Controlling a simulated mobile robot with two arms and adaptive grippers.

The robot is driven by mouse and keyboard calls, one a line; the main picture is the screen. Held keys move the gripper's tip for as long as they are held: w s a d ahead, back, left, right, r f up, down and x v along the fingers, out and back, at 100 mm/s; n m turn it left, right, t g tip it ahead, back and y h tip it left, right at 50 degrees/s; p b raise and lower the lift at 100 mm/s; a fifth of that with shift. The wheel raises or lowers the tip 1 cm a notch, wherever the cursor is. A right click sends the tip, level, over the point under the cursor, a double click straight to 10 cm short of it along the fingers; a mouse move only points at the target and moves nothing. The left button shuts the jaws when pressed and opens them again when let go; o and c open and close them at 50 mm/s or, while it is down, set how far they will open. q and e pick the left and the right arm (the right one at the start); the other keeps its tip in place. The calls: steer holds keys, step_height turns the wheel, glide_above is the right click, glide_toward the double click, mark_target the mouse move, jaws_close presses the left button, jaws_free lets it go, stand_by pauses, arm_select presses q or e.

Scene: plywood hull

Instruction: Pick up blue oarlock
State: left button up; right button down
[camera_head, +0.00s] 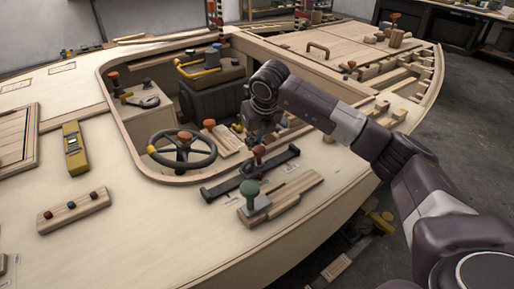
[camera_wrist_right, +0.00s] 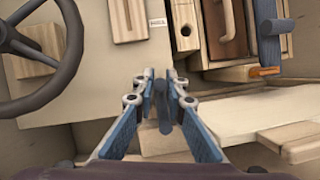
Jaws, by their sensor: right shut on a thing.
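My right gripper (camera_head: 262,136) points down over the right edge of the cockpit opening in the head view. In the right wrist view its fingers (camera_wrist_right: 161,82) are close together on a slim dark blue-grey piece (camera_wrist_right: 165,112), which looks like the blue oarlock. Most of that piece is hidden by the fingers, and in the head view I cannot make it out. I cannot tell whether it still touches anything beneath. My left gripper is not in view.
The steering wheel (camera_head: 182,149) is left of my gripper. A dark bar with a red-brown knob (camera_head: 259,151) and a green-knobbed block (camera_head: 252,196) stand close in front. A dark box (camera_head: 211,92) is behind.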

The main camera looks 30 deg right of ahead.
steer(key=shift+r, duration=0.15)
